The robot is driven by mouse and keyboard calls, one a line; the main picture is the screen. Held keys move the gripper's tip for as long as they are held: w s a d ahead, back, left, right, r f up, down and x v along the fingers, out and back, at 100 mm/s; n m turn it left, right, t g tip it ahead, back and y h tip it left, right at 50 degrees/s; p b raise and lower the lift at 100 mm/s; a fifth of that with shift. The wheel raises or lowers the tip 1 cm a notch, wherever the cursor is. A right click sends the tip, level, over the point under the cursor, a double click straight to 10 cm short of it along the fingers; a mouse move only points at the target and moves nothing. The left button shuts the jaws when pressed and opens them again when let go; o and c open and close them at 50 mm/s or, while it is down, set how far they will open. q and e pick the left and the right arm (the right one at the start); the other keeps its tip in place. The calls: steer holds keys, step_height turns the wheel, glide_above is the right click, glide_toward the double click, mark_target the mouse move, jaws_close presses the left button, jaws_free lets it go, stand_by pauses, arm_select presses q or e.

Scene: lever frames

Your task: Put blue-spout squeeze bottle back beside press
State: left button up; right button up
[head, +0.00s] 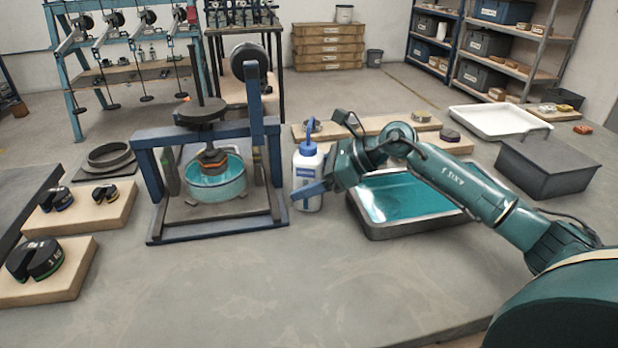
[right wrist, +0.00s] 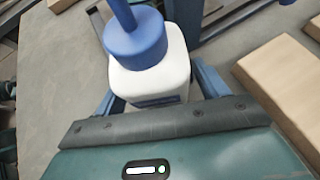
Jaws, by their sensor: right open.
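The blue-spout squeeze bottle (head: 308,180) stands upright on the table just right of the press. It is white with a blue cap and a blue label. The press (head: 208,165) has a blue frame with a round water-filled cell (head: 215,184) in its middle. My right gripper (head: 312,190) is at the bottle, with its blue fingers apart, one in front of the bottle's lower part. In the right wrist view the bottle (right wrist: 150,68) stands between the open fingers (right wrist: 155,90). I cannot tell whether either finger touches it. My left gripper is in neither view.
A metal tray of water (head: 405,200) lies under and behind my right forearm. A grey lidded box (head: 548,165) and a white tray (head: 500,121) are at the right. Weights on wooden boards (head: 45,270) are at the left. The front of the table is clear.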

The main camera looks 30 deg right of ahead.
steer(key=shift+s+d+r, duration=0.15)
steer(key=shift+d+r, duration=0.05)
steer(key=shift+d, duration=0.1)
steer(key=b+v, duration=0.1)
steer(key=v, duration=1)
steer(key=shift+b, duration=0.35)
steer(key=shift+s+r, duration=0.1)
steer(key=shift+s, duration=0.05)
